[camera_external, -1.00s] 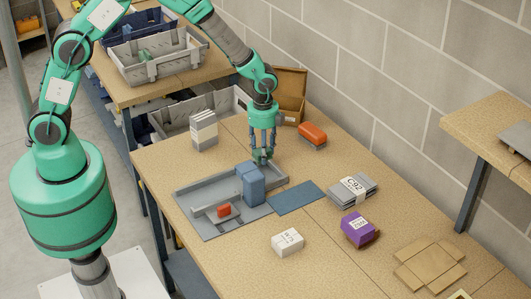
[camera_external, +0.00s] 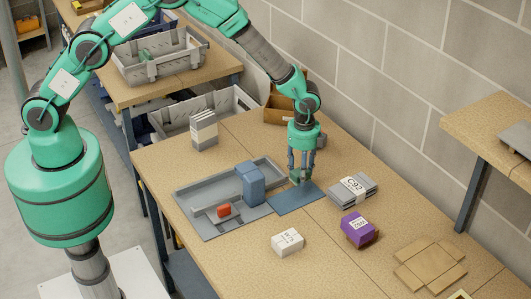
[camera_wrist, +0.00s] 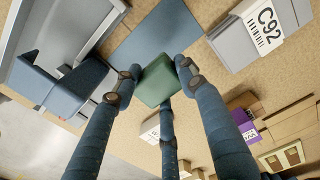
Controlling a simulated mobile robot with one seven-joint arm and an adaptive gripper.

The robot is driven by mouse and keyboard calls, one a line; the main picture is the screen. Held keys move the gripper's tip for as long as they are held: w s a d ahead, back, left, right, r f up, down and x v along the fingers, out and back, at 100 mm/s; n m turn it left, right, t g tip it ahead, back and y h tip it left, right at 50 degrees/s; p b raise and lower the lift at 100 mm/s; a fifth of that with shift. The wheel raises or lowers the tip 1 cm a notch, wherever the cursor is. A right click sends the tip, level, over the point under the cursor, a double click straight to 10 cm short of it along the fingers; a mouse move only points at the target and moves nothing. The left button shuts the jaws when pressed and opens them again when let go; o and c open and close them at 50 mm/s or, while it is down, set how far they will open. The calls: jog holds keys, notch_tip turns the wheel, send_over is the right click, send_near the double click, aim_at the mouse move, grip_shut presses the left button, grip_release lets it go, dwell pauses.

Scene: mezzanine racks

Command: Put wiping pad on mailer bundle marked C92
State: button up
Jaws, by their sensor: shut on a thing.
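My gripper (camera_external: 300,177) is shut on a green wiping pad (camera_wrist: 157,82), which sits between its fingers in the wrist view. In the external view the gripper is over the far edge of a flat blue mat (camera_external: 295,200); the pad is mostly hidden by the fingers there. The mailer bundle marked C92 (camera_external: 352,190) is a grey stack with a white label band, to the right of the gripper. It also shows at the upper right of the wrist view (camera_wrist: 235,47), apart from the pad.
A grey tray (camera_external: 183,204) with a blue block (camera_external: 251,184) and a small red item (camera_external: 224,210) lies left of the mat. A white box (camera_external: 288,243), a purple box (camera_external: 358,229) and flat cardboard (camera_external: 430,265) lie nearer. A block wall bounds the far side.

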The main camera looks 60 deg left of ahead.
jog(key=shift+w+d, duration=0.1)
jog(key=shift+w, duration=0.05)
jog(key=p, duration=0.2)
send_over(347, 188)
jog(key=shift+f, duration=0.75)
dwell(0.3)
jog(key=shift+f, duration=0.15)
jog(key=shift+f+p, duration=0.3)
jog(key=shift+f, duration=1.35)
jog(key=shift+f, duration=0.15)
jog(key=o, duration=1.2)
jog(key=shift+c, duration=0.2)
jog(key=shift+r, duration=0.2)
notch_tip(347, 188, up, 12)
jog(key=b, duration=0.1)
jog(key=shift+b, duration=0.3)
